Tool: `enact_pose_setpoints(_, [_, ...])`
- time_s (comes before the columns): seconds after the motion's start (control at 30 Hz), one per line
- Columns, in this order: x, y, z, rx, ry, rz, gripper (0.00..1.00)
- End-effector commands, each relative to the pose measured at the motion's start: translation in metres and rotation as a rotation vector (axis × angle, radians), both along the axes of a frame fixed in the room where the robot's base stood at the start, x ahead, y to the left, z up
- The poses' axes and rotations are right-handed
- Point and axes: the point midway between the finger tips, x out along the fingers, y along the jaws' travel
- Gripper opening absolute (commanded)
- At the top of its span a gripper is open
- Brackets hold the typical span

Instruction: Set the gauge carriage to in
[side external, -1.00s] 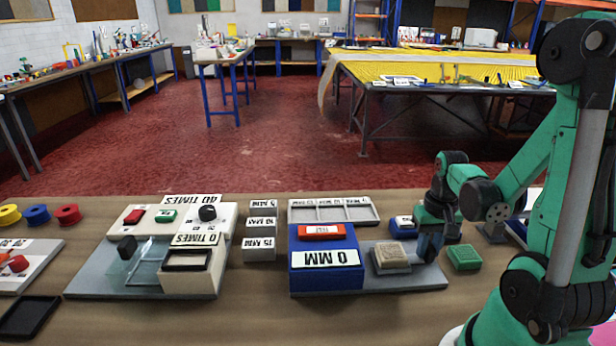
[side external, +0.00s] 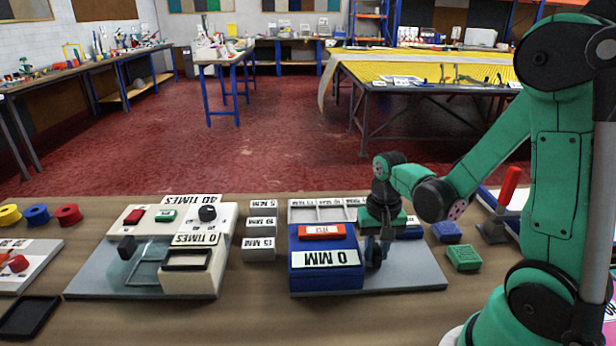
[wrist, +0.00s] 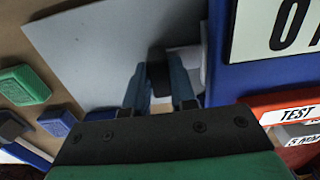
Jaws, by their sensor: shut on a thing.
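The gauge is a blue housing (side external: 325,278) with a "0 MM" label (side external: 325,259) and a red TEST button (side external: 322,231), on a grey base plate (side external: 415,275). The tan-topped carriage block is out of sight in the side view. A pale edge (wrist: 188,58) shows beside the housing in the wrist view; I cannot tell whether it is the carriage. My gripper (side external: 375,262) is low over the plate, close against the housing's right side. In the wrist view its fingers (wrist: 157,92) are shut on a black handle (wrist: 157,72).
A green block (side external: 463,258) and a blue block (side external: 446,232) lie right of the plate. A red-handled lever (side external: 508,188) stands behind them. Marked grey blocks (side external: 259,243) and a labelled tray (side external: 318,212) are nearby. The plate's right part is clear.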

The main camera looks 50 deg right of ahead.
Motion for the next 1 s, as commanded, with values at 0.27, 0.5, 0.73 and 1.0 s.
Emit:
enact_pose_setpoints(0.27, [0.006,0.005,0.000,0.001,-0.010,0.000,0.00])
enact_pose_setpoints(0.5, [0.006,0.005,0.000,0.000,-0.008,0.002,0.53])
enact_pose_setpoints(0.73, [0.005,0.004,0.000,0.000,-0.006,0.001,0.53])
enact_pose_setpoints(1.0, [0.005,0.004,0.017,0.000,-0.006,0.001,0.53])
